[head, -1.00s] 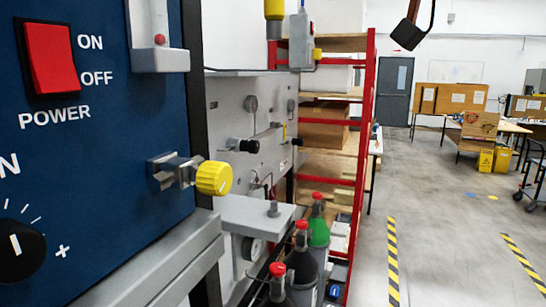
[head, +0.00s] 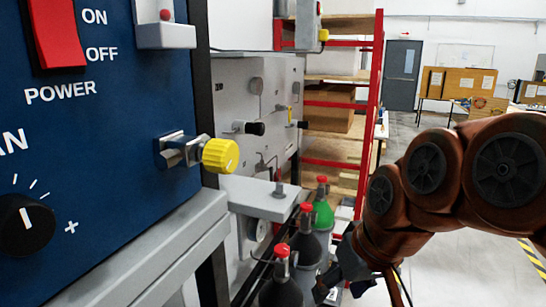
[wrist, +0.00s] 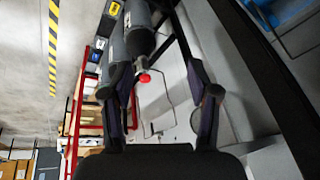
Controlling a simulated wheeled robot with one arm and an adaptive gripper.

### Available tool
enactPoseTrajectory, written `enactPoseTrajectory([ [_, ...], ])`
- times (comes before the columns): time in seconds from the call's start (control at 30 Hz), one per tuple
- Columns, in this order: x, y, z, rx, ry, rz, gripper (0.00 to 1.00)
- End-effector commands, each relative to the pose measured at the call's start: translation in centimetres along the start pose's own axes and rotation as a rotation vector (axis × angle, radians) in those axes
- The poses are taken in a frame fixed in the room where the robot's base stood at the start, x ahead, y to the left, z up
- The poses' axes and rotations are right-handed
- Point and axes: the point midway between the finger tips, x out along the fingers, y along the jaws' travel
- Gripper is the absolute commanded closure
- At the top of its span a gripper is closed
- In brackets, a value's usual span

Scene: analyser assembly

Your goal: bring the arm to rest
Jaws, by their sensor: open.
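My arm (head: 425,185), brown-orange with black round joint covers, fills the right side of the head view. It bends down to my gripper (head: 338,283), low in the picture beside the gas bottles. In the wrist view my gripper (wrist: 160,85) has its two dark fingers spread apart, with nothing held between them. A red-capped bottle (wrist: 140,42) shows beyond the fingers, apparently not gripped. The exact gap between the gripper and the bottles cannot be told.
The blue analyser panel (head: 110,140) with a yellow knob (head: 220,155) stands close on the left. Several red-capped bottles, one green (head: 323,215), stand below a grey ledge (head: 262,197). A red-framed shelf (head: 370,120) stands behind. Open floor lies to the right.

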Motion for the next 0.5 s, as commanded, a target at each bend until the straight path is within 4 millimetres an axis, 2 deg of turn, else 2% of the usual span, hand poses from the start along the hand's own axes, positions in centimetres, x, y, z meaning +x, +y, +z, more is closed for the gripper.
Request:
enactPoseTrajectory([
  [0.03, 1.4, 0.8, 2.4, 0.027, -0.056, 0.02, 0.4],
  [0.1, 3.0, 1.7, 5.4, 0.062, -0.127, 0.046, 0.4],
  [0.3, 6.6, 4.0, 14.4, 0.162, -0.324, 0.116, 0.4],
  [0.4, 7.5, 4.7, 18.0, 0.202, -0.399, 0.142, 0.4],
  [0.5, 8.0, 5.1, 20.4, 0.226, -0.449, 0.159, 0.4],
])
